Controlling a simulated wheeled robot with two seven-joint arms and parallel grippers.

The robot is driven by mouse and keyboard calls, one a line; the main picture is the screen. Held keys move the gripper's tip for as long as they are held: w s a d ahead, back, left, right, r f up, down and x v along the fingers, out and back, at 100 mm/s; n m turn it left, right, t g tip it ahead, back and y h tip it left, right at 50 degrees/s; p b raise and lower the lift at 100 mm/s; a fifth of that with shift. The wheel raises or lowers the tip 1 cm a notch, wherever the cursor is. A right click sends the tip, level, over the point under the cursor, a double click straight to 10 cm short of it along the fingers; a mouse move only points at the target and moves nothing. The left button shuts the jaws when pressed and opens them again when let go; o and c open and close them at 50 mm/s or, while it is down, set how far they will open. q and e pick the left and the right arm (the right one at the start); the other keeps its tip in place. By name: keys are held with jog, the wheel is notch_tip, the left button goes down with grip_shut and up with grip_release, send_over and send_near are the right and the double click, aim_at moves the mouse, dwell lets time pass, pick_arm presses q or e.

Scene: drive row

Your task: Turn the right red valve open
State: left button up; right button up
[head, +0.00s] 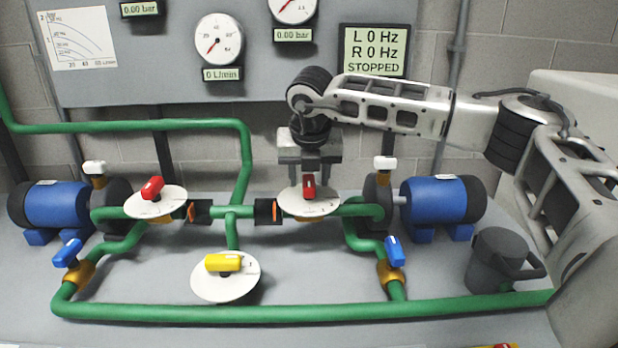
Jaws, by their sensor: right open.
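The right red valve handle (309,187) stands on a white round dial plate (322,207) on the green pipe, right of centre. The handle looks roughly in line with the view, pointing away from me. My right gripper (309,176) comes down from above, its fingers on either side of the handle. It is open; I cannot tell whether either finger touches the handle. A second red valve handle (152,188) sits on its own white plate at the left, turned at a slant. My left gripper is not in view.
A yellow valve (224,263) is at the front centre. Blue valves (68,252) and (395,251) flank it. Blue pumps (56,206) and (440,200) stand at both sides. A dark jug (497,258) is at the right. The display (374,50) reads STOPPED.

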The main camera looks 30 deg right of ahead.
jog(key=shift+w+d+f, duration=0.1)
jog(key=shift+w+f, duration=0.05)
jog(key=shift+f, duration=0.25)
jog(key=shift+c, duration=0.3)
jog(key=c, duration=0.9)
